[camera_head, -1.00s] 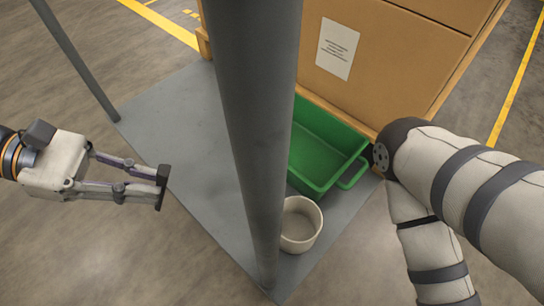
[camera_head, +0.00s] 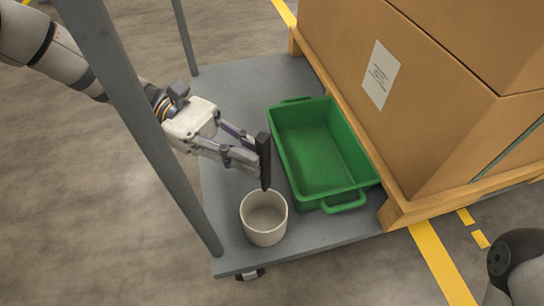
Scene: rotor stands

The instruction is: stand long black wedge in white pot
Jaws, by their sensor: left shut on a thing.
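The long black wedge (camera_head: 264,163) is upright in my left gripper (camera_head: 256,160), which is shut on it. The wedge's lower end shows just behind the white pot's far rim in the picture; I cannot tell its exact height. The white pot (camera_head: 264,232) stands upright on the grey platform near its front corner, and its visible inside is empty. My right gripper is not in view; only part of my right arm shows at the lower right.
A green bin (camera_head: 318,150) sits on the grey platform (camera_head: 235,85), right of the wedge. A grey post (camera_head: 135,110) rises at the platform's left edge. Large cardboard boxes (camera_head: 420,110) stand on a wooden pallet on the right. Bare floor lies to the left.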

